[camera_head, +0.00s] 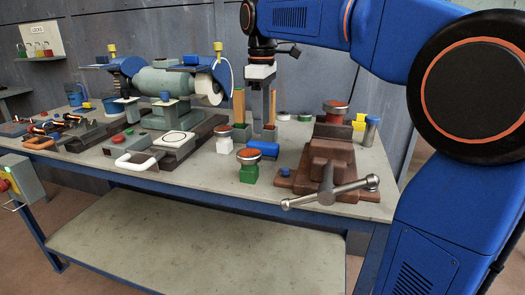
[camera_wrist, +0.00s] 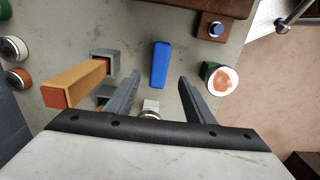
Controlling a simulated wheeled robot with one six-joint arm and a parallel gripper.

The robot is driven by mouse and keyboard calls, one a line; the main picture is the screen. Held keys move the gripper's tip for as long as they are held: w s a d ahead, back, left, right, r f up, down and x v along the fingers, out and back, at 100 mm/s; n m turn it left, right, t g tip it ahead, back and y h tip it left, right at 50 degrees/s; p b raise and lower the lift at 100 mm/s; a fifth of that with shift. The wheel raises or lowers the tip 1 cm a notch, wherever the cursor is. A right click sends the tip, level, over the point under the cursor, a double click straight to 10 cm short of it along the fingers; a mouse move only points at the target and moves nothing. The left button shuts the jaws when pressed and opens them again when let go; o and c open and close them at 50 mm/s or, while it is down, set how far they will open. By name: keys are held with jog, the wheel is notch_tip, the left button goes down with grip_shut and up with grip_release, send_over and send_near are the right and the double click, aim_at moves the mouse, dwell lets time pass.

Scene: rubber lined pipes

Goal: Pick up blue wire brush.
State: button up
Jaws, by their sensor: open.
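A blue block-shaped piece, which I take as the blue wire brush (camera_head: 262,149), lies on the workbench in front of the gripper, left of the vise. Its bristles cannot be made out. In the wrist view the blue brush (camera_wrist: 160,64) lies ahead, roughly between the lines of the two fingers. My gripper (camera_head: 264,124) points down above the bench, behind the brush in the head view. In the wrist view my gripper (camera_wrist: 159,78) is open, with nothing between its fingers.
A brown vise (camera_head: 322,165) with a long handle stands to the right. A red-topped green block (camera_head: 248,170) and a red-topped white block (camera_head: 224,140) are close by. An orange post (camera_wrist: 78,84) stands left of the fingers. A grinder (camera_head: 165,78) stands further left.

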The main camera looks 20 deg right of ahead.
aim_at(263, 143)
jog(key=shift+d+f, duration=0.1)
jog(key=shift+f, duration=4.25)
jog(key=c, duration=1.2)
jog(key=shift+o, duration=0.2)
jog(key=shift+r, duration=0.1)
notch_tip(263, 143, up, 10)
jog(key=shift+f, duration=0.1)
